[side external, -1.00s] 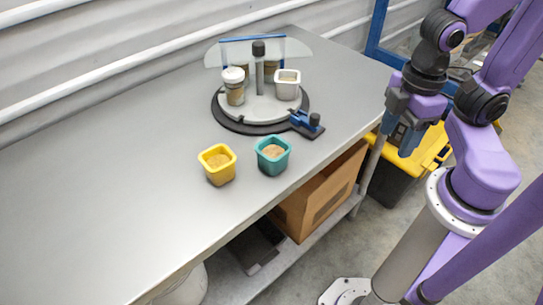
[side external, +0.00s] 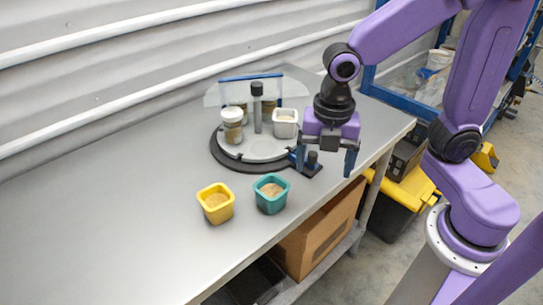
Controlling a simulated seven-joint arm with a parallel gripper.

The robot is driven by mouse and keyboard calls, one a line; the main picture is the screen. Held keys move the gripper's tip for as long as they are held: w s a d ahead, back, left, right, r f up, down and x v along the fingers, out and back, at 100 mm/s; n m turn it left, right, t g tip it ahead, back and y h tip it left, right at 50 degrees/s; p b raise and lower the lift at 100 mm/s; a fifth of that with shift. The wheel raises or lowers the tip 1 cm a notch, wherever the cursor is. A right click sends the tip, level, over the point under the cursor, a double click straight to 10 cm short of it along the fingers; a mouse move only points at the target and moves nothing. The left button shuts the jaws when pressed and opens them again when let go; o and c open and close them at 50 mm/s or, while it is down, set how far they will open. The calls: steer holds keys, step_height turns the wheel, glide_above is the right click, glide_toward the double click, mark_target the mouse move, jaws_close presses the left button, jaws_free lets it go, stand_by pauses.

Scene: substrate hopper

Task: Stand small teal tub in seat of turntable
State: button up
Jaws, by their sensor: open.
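The small teal tub (side external: 271,205) stands upright near the table's front edge, with tan contents inside. The turntable (side external: 222,155) is behind it, a light disc on a dark round base with a central post (side external: 257,112) and a clear panel. It carries a white tub (side external: 285,117) and a lidded jar (side external: 232,131), with another jar partly hidden behind. My gripper (side external: 325,168) is open and empty, pointing down, to the right of the turntable and above and right of the teal tub. Its fingers partly hide the blue clamp-like part at the turntable's front right.
A yellow tub (side external: 215,203) with tan contents stands just left of the teal tub. The left part of the metal table (side external: 100,220) is clear. A corrugated wall runs behind. A cardboard box (side external: 315,235) and a black-and-yellow bin (side external: 395,205) are below the table.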

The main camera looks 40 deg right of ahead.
mark_target(272, 187)
steer(key=w+a+f+n, duration=0.2)
steer(key=w+a+n, duration=0.3)
steer(key=w+n, duration=0.55)
steer(key=shift+n, duration=0.35)
steer(key=shift+s+f, duration=0.15)
steer(key=shift+f, duration=1.35)
steer(key=shift+s+f, duration=0.2)
steer(key=shift+f, duration=1.25)
steer(key=shift+s+f, duration=0.15)
steer(key=shift+f, duration=1.35)
steer(key=c, duration=0.7)
steer(key=shift+r, duration=2.5)
